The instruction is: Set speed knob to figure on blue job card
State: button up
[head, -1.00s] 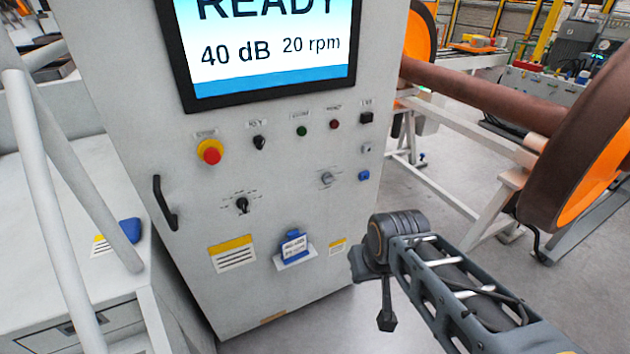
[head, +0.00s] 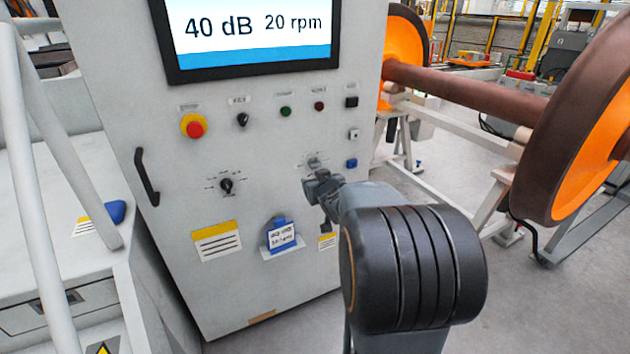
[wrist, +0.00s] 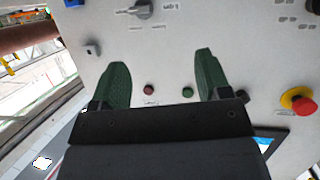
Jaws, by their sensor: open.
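My gripper (head: 320,185) is at the grey cabinet's front, just below the right-hand knob (head: 314,163) and partly covering its surroundings. In the wrist view my gripper (wrist: 161,58) has its two green fingers wide apart and empty. The same grey knob (wrist: 142,8) lies beyond the fingertips at the top edge, apart from them. A second, black knob (head: 226,186) with labels around it is to the left. Both knobs' labels are too small to read.
The screen (head: 250,30) reads 40 dB and 20 rpm. A red emergency stop (head: 195,128), a black switch (head: 243,120), and green (head: 285,111) and red (head: 319,105) buttons sit above the knobs. A handle (head: 146,177) projects at left. A wheelset (head: 570,130) stands at right.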

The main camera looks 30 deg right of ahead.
aim_at(317, 166)
jog(key=w+d+f+n+t+y+b, duration=0.1)
jog(key=d+f+t+y+b, duration=0.15)
jog(key=d+f+t, duration=0.35)
jog(key=shift+g+h, duration=0.25)
jog(key=shift+g, duration=0.55)
jog(key=w+d, duration=0.1)
jog(key=w, duration=0.3)
jog(key=w+d+r, duration=0.1)
jog(key=w, duration=0.4)
jog(key=w+d, duration=0.1)
jog(key=w, duration=0.3)
jog(key=shift+w+d+r+b, duration=0.15)
jog(key=shift+w+b, duration=0.2)
jog(key=shift+b, duration=0.05)
jog(key=c, duration=0.9)
